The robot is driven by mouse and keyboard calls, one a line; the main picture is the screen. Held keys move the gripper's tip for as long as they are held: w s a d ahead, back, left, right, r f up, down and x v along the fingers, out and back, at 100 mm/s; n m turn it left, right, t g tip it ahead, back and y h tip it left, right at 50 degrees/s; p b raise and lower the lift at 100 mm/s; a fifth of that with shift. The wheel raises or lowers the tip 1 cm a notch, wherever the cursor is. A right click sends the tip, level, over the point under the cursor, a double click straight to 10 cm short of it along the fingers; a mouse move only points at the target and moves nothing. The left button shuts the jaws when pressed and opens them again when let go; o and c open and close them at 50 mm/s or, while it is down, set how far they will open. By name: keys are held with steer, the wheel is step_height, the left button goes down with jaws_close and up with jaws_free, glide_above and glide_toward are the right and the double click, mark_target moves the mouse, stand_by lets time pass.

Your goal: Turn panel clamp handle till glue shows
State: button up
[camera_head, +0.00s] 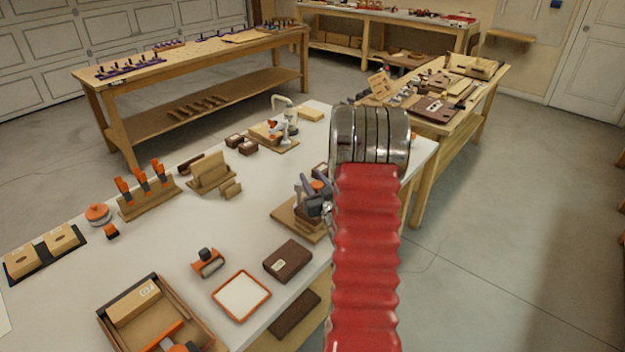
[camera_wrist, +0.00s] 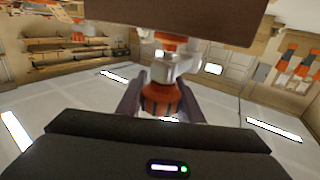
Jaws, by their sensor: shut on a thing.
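In the wrist view, my gripper (camera_wrist: 160,97) has its two dark fingers on either side of an orange handle (camera_wrist: 163,101) and is shut on it. The handle joins a pale grey metal clamp part (camera_wrist: 180,66) with an orange collar above it. A dark brown panel (camera_wrist: 170,9) crosses the top of the view. In the head view, my gripper (camera_head: 316,195) is at the bench's right side, over a wooden base (camera_head: 297,219). My red arm hides part of this spot. I cannot see any glue.
On the white bench (camera_head: 215,225) are an orange-rimmed tray (camera_head: 241,296), a dark brown block (camera_head: 288,260), an open wooden box (camera_head: 128,303) and a rack of orange-handled tools (camera_head: 148,196). A white clamp-like tool (camera_head: 284,122) stands behind. Bare bench lies left of my gripper.

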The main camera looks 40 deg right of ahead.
steer(key=shift+m+g+h, duration=0.4)
steer(key=shift+m+h, duration=0.1)
steer(key=shift+h, duration=0.2)
steer(key=shift+s+d+m+g+h, duration=0.1)
steer(key=shift+d+m+g+h, duration=0.05)
steer(key=shift+m+g+h, duration=0.45)
steer(key=shift+s+d+m+g+h, duration=0.15)
steer(key=shift+m+g+h, duration=0.2)
steer(key=shift+h, duration=0.35)
steer(key=shift+s+d+m+g+h, duration=0.2)
steer(key=shift+m+g+h, duration=0.65)
steer(key=shift+g, duration=0.1)
steer(key=shift+s+d+m+g+h, duration=0.15)
steer(key=shift+d+m+g+h, duration=0.05)
steer(key=shift+m+g+h, duration=0.65)
steer(key=o, duration=1)
steer(key=shift+s, duration=0.1)
steer(key=shift+o, duration=0.2)
steer(key=v, duration=1.3)
steer(key=shift+a, duration=0.35)
